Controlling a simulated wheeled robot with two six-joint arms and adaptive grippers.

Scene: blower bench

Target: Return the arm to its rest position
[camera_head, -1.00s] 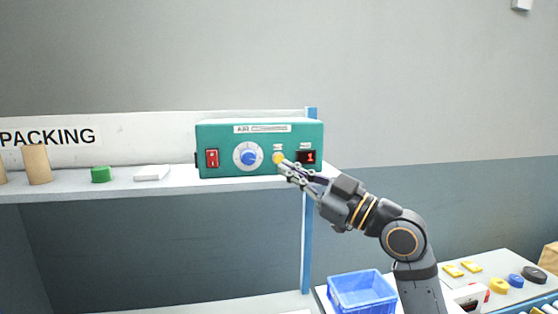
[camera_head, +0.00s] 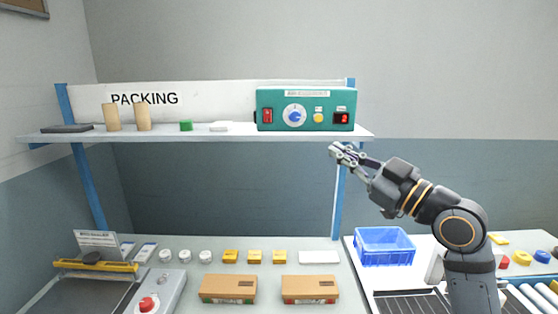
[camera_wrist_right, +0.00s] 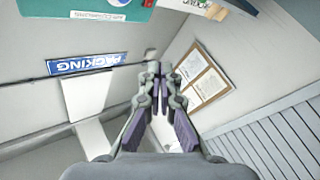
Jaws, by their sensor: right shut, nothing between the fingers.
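My right gripper (camera_head: 338,151) is shut and empty. In the head view it is just below the right end of the shelf, apart from the teal air blower box (camera_head: 305,97), with its arm coming in from the lower right. The box stands on the shelf and has a red switch (camera_head: 268,116), a blue-centred dial (camera_head: 294,116), a yellow button (camera_head: 318,117) and a small red display (camera_head: 342,118). The wrist view shows the fingertips (camera_wrist_right: 155,72) together, with a teal corner of the box (camera_wrist_right: 88,10) at the top left. My left gripper is out of view.
Below are cardboard boxes (camera_head: 228,288), small yellow and white parts, and a red button (camera_head: 146,304). A blue bin (camera_head: 384,247) stands under my right gripper. Air right of the shelf is clear.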

